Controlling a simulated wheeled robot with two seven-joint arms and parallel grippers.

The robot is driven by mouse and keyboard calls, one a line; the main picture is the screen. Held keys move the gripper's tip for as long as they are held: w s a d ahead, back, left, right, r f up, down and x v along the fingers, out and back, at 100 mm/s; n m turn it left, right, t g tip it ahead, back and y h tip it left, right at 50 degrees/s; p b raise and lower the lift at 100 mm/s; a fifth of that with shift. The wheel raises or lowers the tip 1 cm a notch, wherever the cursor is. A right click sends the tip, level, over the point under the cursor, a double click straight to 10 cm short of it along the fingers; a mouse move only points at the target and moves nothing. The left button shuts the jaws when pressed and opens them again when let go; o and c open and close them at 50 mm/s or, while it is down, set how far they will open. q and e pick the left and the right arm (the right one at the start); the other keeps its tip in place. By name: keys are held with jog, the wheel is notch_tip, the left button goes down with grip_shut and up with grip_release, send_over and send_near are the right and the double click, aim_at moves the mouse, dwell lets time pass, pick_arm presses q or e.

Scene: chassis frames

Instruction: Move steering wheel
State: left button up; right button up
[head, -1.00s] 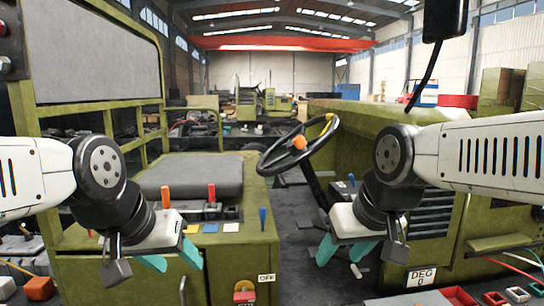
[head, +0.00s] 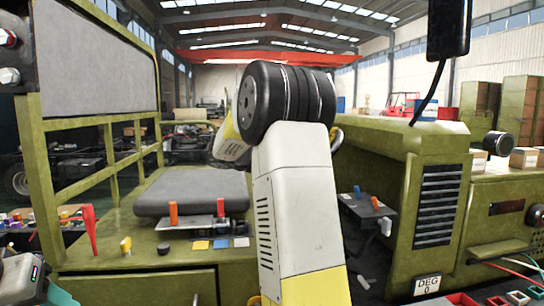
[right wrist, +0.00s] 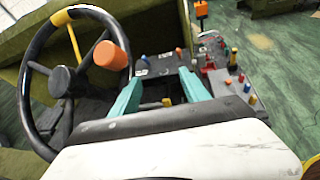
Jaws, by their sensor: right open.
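The steering wheel (right wrist: 65,80) fills the left of the right wrist view. It has a dark rim with a yellow mark at its top and an orange knob (right wrist: 110,57) at its right side. My right gripper (right wrist: 160,75) is open and empty, with its teal fingers spread apart. It is to the right of the wheel and knob, not around them.
A console with a grey seat pad (head: 192,192) and small coloured levers stands left of my right arm. A green hood with a black grille (head: 440,205) stands at right. A control panel with coloured knobs (right wrist: 228,80) lies beyond my right fingers.

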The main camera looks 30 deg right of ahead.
jog(key=shift+w+r+n+h, duration=1.2)
jog(key=shift+w+r+h, duration=0.75)
jog(key=shift+w, duration=0.9)
jog(key=d, duration=0.8)
jog(key=shift+s, duration=0.4)
jog(key=shift+a, duration=0.1)
grip_shut()
jog(key=shift+g, duration=0.4)
jog(key=shift+s+r, duration=0.15)
